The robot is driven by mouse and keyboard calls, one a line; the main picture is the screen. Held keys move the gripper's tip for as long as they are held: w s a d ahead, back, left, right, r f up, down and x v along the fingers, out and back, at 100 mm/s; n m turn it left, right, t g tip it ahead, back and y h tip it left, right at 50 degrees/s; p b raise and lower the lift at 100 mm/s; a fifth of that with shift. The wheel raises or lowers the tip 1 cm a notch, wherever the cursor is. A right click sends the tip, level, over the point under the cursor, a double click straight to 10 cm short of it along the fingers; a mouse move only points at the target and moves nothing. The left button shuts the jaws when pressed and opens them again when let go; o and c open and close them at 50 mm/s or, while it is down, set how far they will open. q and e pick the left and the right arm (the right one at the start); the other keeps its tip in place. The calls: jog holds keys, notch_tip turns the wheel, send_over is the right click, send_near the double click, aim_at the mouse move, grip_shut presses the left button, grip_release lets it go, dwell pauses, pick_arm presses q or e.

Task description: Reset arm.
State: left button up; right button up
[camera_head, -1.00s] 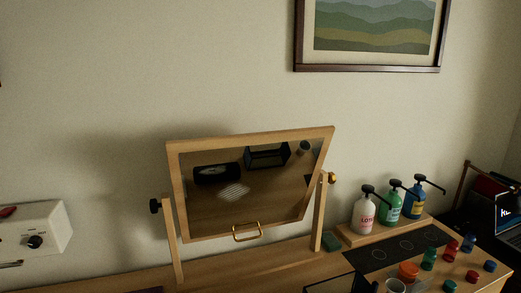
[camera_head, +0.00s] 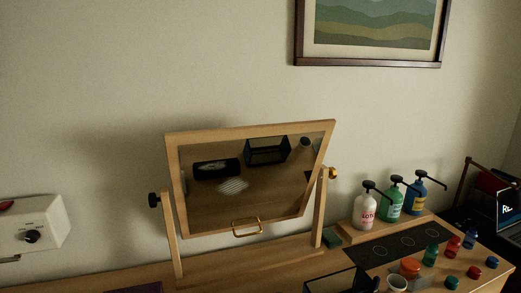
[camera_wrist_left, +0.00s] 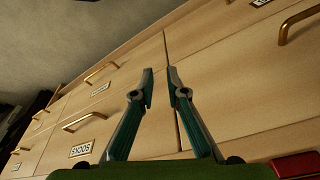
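My left gripper (camera_wrist_left: 160,88) shows in the left wrist view, with its two fingers apart and nothing between them. Behind it are light wooden drawer fronts (camera_wrist_left: 235,85) with brass handles and small label plates. One label (camera_wrist_left: 81,149) reads SOCKS. I cannot tell how far the fingertips are from the drawers. Neither gripper shows in the head view, and my right gripper is not in any view.
A tilting mirror (camera_head: 250,180) in a wooden frame stands on the dresser top. Pump bottles (camera_head: 390,203) stand on a wooden riser at right. A white box (camera_head: 30,224) is at left.

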pick_arm(q)
jog(key=s+a+f+g+b, duration=0.1)
jog(key=s+f+b, duration=0.3)
jog(key=f, duration=1.2)
jog(key=s+f+b, duration=0.2)
jog(key=s+f, duration=0.5)
jog(key=f, duration=0.9)
jog(key=s+a+f+g+b, duration=0.1)
jog(key=s+a+f, duration=0.1)
jog(key=s+f, duration=0.5)
jog(key=s, duration=0.2)
jog(key=shift+s+a+f, duration=0.15)
jog(key=shift+s+f, duration=0.15)
jog(key=shift+f, duration=0.05)
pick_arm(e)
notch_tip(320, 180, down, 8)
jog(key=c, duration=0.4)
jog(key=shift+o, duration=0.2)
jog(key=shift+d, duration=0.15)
